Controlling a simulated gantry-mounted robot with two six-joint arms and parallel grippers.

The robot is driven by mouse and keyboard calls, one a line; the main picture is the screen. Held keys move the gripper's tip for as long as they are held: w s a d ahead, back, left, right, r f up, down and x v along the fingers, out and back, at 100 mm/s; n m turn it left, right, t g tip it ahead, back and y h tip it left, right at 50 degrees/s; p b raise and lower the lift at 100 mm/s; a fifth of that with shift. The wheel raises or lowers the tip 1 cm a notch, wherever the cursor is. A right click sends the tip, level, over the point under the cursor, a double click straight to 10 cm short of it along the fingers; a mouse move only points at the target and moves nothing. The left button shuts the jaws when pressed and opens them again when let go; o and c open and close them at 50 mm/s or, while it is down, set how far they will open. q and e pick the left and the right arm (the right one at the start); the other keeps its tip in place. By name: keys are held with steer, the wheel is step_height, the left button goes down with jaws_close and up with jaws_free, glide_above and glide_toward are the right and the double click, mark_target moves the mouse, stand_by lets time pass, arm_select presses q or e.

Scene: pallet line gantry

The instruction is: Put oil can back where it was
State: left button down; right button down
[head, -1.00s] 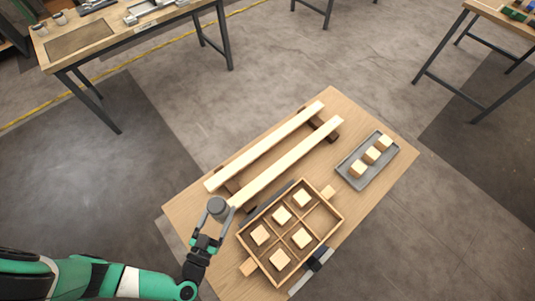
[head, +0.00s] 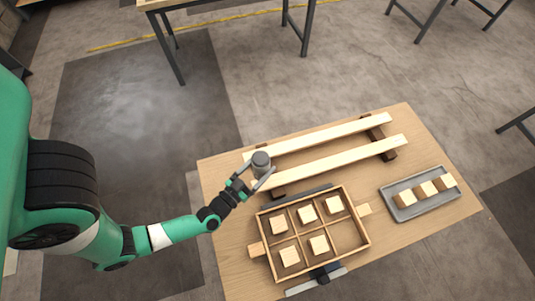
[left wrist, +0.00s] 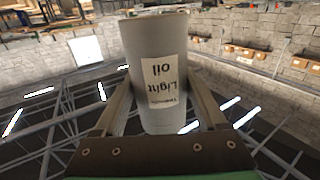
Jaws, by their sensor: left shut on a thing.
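The grey oil can (head: 261,158) is held in my left gripper (head: 257,174), which is shut on it. In the head view the can shows at the left end of the two pale rails (head: 335,160); its height above the table is hard to tell. In the left wrist view the can (left wrist: 157,50) sits between the two fingers (left wrist: 160,105), its "Light oil" label upside down in the picture. My right gripper is not in view.
On the wooden table (head: 232,250) a divided wooden tray (head: 365,228) holds several pale blocks, with one compartment empty. A grey tray (head: 402,214) with three blocks lies at the right. A dark clamp-like part (head: 326,273) sits at the tray's near edge.

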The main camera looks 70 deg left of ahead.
arm_select(q)
steer(key=shift+w+a+f+b, duration=0.75)
steer(key=shift+f+b, duration=0.5)
steer(key=shift+f, duration=0.35)
steer(key=shift+w+a+f+b, duration=0.6)
steer(key=shift+a+f+b, duration=0.25)
steer(key=shift+f+b, duration=0.6)
steer(key=shift+w+a+f+b, duration=0.75)
steer(key=shift+f+b, duration=0.35)
steer(key=shift+f, duration=0.65)
steer(key=shift+s, duration=0.1)
steer(key=shift+f, duration=0.3)
jaws_free()
steer(key=shift+r, duration=0.2)
